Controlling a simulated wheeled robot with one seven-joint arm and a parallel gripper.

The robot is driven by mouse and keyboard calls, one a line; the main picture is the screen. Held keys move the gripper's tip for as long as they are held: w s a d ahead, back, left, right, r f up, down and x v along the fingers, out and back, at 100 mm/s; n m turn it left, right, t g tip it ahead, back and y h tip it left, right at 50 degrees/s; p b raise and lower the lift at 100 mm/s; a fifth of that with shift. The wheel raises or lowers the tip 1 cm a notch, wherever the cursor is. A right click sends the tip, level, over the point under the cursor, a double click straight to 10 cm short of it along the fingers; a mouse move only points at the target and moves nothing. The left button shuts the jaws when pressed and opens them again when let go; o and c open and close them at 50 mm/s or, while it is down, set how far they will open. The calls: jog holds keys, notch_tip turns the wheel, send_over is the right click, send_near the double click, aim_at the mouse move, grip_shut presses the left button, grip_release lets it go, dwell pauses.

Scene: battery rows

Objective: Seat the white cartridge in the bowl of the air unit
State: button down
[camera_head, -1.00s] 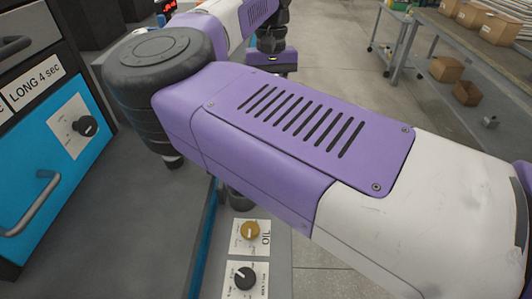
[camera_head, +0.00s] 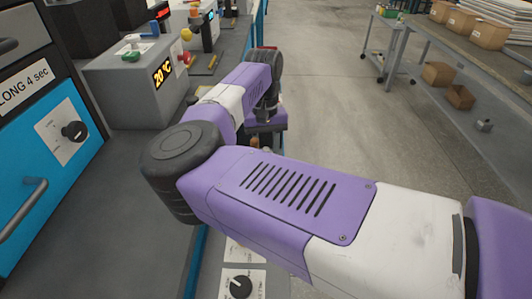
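I cannot make out the white cartridge or the air unit with its bowl in the head view. My arm crosses the middle of the picture and hides part of the bench edge. The end of my arm, with my gripper (camera_head: 268,128), is beyond the elbow, near the far part of the bench's right edge. Its fingers are hidden behind the arm, so I cannot see whether they are open or hold anything.
A grey box (camera_head: 138,92) with a 20 °C display stands on the grey bench (camera_head: 112,212). A blue-fronted cabinet (camera_head: 35,165) is at left. A black knob (camera_head: 241,287) is at the bottom. Open floor (camera_head: 345,75) separates the bench from a table (camera_head: 455,62) with cardboard boxes.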

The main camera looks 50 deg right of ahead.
jog(key=shift+f, duration=0.15)
jog(key=c, duration=0.9)
grip_release()
